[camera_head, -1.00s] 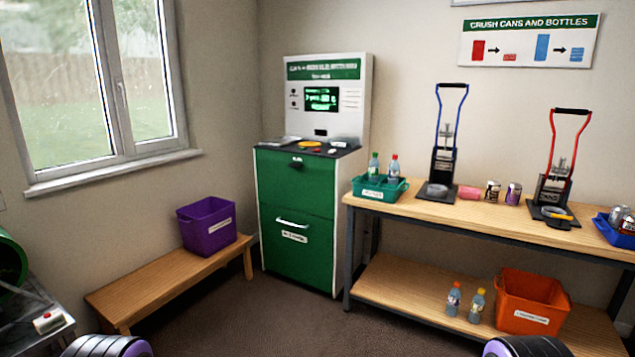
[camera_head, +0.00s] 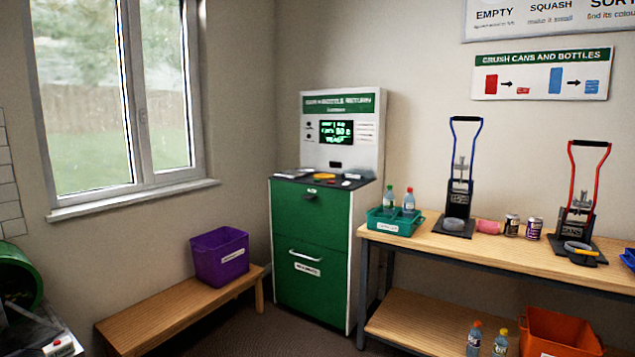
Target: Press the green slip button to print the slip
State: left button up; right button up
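The green and white return machine (camera_head: 312,235) stands in the corner, upright against the back wall. Its lit screen (camera_head: 336,131) shows green text too small to read. I cannot pick out the green slip button for certain at this distance. Neither of my grippers is in view.
A wooden bench (camera_head: 175,312) with a purple crate (camera_head: 220,262) is left of the machine. A workbench (camera_head: 520,257) with a teal crate (camera_head: 396,228) and two crushers stands to its right. Open carpet (camera_head: 270,335) lies in front of the machine.

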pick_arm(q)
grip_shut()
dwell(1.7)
